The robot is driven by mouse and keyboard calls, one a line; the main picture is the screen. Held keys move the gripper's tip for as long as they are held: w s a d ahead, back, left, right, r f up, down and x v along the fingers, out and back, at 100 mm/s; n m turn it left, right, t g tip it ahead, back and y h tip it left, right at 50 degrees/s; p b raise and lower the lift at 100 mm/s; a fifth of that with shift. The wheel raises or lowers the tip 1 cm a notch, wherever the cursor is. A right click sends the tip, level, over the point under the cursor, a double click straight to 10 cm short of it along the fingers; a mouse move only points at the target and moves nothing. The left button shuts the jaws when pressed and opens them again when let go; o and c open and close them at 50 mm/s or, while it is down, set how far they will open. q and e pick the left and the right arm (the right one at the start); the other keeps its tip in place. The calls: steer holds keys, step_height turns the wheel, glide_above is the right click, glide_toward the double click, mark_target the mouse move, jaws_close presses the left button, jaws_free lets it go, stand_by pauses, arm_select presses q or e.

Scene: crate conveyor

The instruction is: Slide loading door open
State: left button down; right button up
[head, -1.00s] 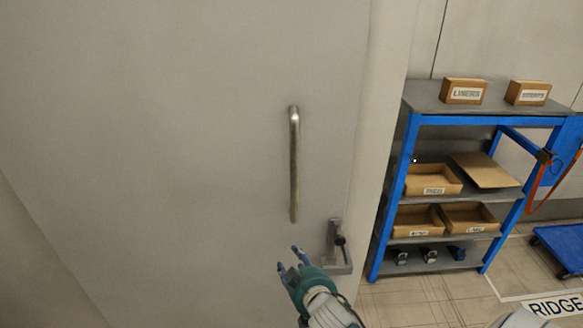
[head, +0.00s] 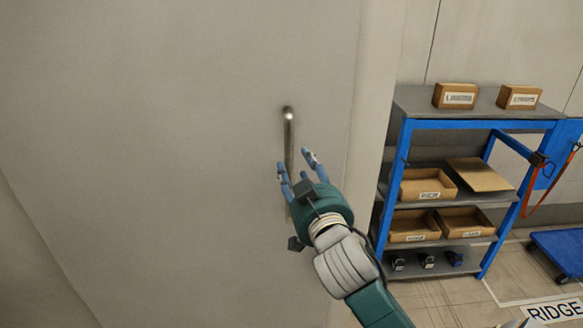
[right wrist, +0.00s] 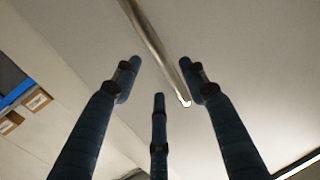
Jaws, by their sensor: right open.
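The loading door (head: 160,130) is a large pale grey panel filling the left and middle of the head view. Its vertical metal bar handle (head: 288,128) stands near the door's right edge. My right gripper (head: 296,163) is open in front of the handle's lower half and hides part of it. In the right wrist view, the handle (right wrist: 152,42) runs diagonally above the spread fingers, its end (right wrist: 186,102) close to the right finger. I cannot tell whether any finger touches it. My left gripper is not in view.
A blue-framed shelf (head: 400,190) with cardboard boxes and open trays stands right of the door. A blue cart (head: 560,250) stands on the floor at far right. The floor (head: 425,300) in front of the shelf is clear.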

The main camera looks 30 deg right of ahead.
mark_target(292, 157)
steer(key=shift+w+d+f+b, duration=0.15)
steer(key=shift+w+f+b, duration=0.2)
steer(key=shift+b, duration=2.85)
steer(key=x, duration=0.1)
steer(key=p+x, duration=0.1)
steer(key=x, duration=0.2)
steer(key=shift+w+d+r+p, duration=0.1)
steer(key=shift+w+r+p, duration=0.2)
steer(key=shift+w+r, duration=0.1)
steer(key=shift+w+d, duration=0.15)
steer(key=shift+w, duration=0.25)
steer(key=shift+f, duration=0.1)
jaws_close()
